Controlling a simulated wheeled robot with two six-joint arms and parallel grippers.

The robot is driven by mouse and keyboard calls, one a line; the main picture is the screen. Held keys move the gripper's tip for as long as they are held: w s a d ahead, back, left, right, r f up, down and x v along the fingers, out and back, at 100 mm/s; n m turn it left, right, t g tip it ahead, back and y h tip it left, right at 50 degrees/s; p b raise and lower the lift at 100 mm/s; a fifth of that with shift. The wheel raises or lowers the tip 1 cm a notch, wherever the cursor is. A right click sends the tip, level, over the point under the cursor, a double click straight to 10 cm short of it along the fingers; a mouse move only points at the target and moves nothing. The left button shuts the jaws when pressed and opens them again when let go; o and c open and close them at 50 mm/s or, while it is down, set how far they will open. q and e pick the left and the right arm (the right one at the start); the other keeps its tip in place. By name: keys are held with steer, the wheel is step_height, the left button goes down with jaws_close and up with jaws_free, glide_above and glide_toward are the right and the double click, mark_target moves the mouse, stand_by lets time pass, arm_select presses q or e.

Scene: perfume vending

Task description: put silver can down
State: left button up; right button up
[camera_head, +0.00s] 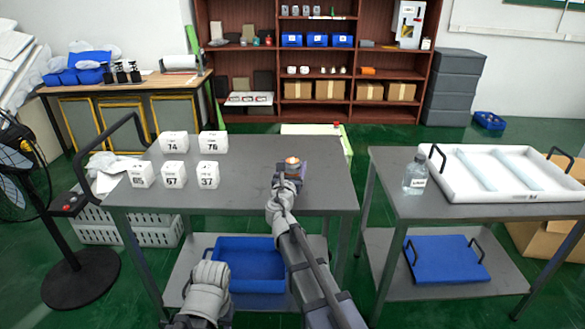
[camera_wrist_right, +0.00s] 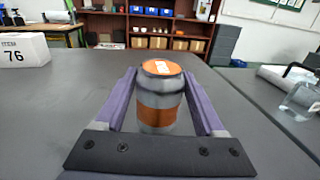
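The silver can (camera_wrist_right: 158,92), with an orange lid and an orange band, is upright between the two purple fingers of my right gripper (camera_wrist_right: 160,85). The fingers touch its sides. In the head view, the can (camera_head: 292,163) shows small at my right gripper (camera_head: 292,168), over the right half of the grey table (camera_head: 270,197). I cannot tell whether its base touches the tabletop. My left arm shows at the bottom of the head view, but its fingers are not in view.
Several white numbered boxes (camera_head: 173,174) stand on the table's left half. A blue bin (camera_head: 245,265) is on its lower shelf. On the right table are a clear bottle (camera_head: 414,176) and a white tray (camera_head: 500,190). The tabletop around the can is clear.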

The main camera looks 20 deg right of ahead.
steer(key=o, duration=0.3)
steer(key=shift+r, duration=0.25)
steer(key=v, duration=1.2)
